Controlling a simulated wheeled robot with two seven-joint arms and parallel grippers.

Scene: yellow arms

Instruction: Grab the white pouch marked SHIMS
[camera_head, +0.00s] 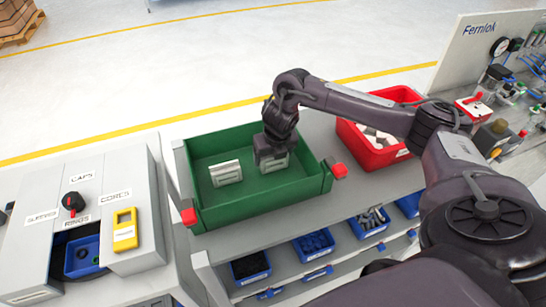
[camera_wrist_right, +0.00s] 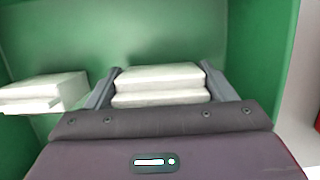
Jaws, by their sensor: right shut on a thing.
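My right gripper (camera_head: 271,155) reaches down into the green bin (camera_head: 262,204) at its right side. In the right wrist view, its two grey fingers stand on either side of white pouches (camera_wrist_right: 160,84), which look like two lying one on the other; it is shut on white pouch material. In the head view the gripper mostly covers this pouch (camera_head: 275,166). Another white pouch or stack (camera_head: 226,173) lies to the left in the bin, and it also shows in the wrist view (camera_wrist_right: 42,90). I cannot read SHIMS on any pouch. My left gripper is not in view.
A red bin (camera_head: 362,151) stands right of the green bin. Blue bins (camera_head: 314,245) sit on the shelf below. A grey panel with labels, a black knob and a yellow device (camera_head: 125,230) stands at the left. The green bin's walls surround the gripper.

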